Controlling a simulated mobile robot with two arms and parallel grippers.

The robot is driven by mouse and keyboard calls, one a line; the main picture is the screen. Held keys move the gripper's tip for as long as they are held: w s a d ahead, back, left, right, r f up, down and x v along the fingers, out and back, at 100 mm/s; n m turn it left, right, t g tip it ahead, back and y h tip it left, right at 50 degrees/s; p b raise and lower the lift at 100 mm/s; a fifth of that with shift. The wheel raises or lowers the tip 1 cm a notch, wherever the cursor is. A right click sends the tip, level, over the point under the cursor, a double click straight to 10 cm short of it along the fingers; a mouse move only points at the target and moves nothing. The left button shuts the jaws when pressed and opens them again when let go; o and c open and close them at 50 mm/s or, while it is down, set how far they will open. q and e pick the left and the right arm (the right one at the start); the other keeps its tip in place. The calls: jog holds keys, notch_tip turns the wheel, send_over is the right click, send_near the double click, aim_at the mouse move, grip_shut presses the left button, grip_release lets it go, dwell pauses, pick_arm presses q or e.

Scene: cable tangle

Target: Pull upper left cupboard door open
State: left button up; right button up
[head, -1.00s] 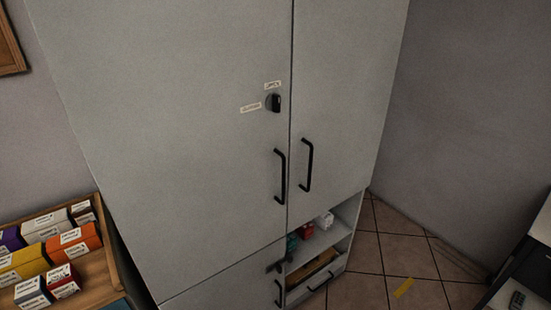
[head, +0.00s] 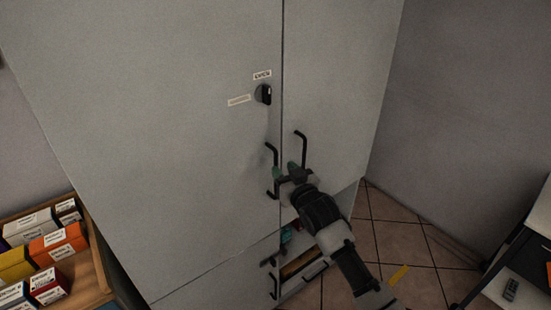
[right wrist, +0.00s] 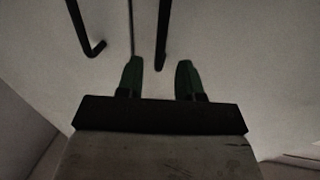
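The upper left cupboard door (head: 150,120) is a large grey panel and looks shut along the seam with the right door. Its black bar handle (head: 272,152) stands beside the seam; its middle is partly hidden by my right gripper (head: 284,171). My right gripper has green fingertips and is close in front of the handles. In the right wrist view the gripper (right wrist: 160,77) is open, its fingers apart, with the end of one black handle (right wrist: 163,40) showing between them. I cannot tell whether they touch it. My left gripper is not in view.
The right door's handle (head: 302,148) is just right of my gripper. A black lock knob (head: 263,94) is above the handles. A lower door (head: 220,280) and open shelves (head: 300,262) are below. A wooden tray of boxes (head: 90,262) stands left, a dark table (head: 515,270) right.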

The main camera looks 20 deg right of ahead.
aim_at(276, 161)
jog(key=shift+w+a+p, duration=0.2)
jog(key=shift+w, duration=1.15)
jog(key=shift+w+a+p, duration=0.15)
jog(key=shift+w+a, duration=0.05)
jog(key=shift+w, duration=1.15)
grip_shut()
